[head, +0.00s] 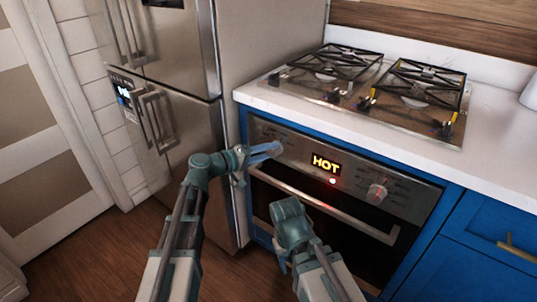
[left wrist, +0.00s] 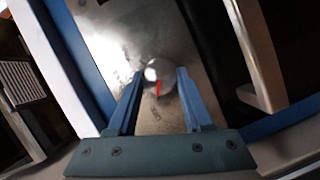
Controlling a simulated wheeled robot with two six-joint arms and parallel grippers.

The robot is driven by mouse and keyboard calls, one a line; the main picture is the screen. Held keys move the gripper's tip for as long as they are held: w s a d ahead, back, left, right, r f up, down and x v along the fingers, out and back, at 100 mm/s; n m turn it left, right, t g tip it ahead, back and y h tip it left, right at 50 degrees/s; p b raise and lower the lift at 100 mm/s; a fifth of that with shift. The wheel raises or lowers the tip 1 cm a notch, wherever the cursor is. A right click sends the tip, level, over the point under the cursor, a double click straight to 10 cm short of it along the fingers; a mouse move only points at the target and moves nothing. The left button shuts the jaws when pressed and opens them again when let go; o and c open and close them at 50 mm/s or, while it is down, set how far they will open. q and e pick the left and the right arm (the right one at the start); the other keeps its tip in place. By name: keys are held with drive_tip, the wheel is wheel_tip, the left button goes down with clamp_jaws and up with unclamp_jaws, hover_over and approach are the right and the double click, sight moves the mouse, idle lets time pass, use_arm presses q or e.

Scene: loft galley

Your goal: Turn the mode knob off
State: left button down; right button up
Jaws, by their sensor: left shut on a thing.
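A round silver knob with a red pointer line shows in the left wrist view (left wrist: 158,70) on the oven's steel control panel (head: 350,180). The red line runs from the knob's middle toward the bottom of that view. My left gripper (head: 277,149) is at the panel's left end, its two blue fingers shut on this knob, one on each side. In the head view the fingers mostly hide the knob. A second knob (head: 377,192) is at the panel's right. Panel labels are too small to read. My right gripper (head: 279,262) is low in front of the oven; its jaws are unclear.
The oven door handle (head: 320,205) runs below the panel. A gas cooktop (head: 370,90) is above on the white counter (head: 490,120). A steel fridge (head: 165,90) stands to the left.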

idle(0.4)
use_arm(q)
drive_tip(key=shift+c, duration=1.6)
unclamp_jaws()
drive_tip(key=p+v, duration=0.1)
drive_tip(key=v, duration=1.2)
drive_tip(key=shift+s+a, duration=0.2)
drive_tip(key=shift+a, duration=0.2)
drive_tip(key=shift+f, duration=0.1)
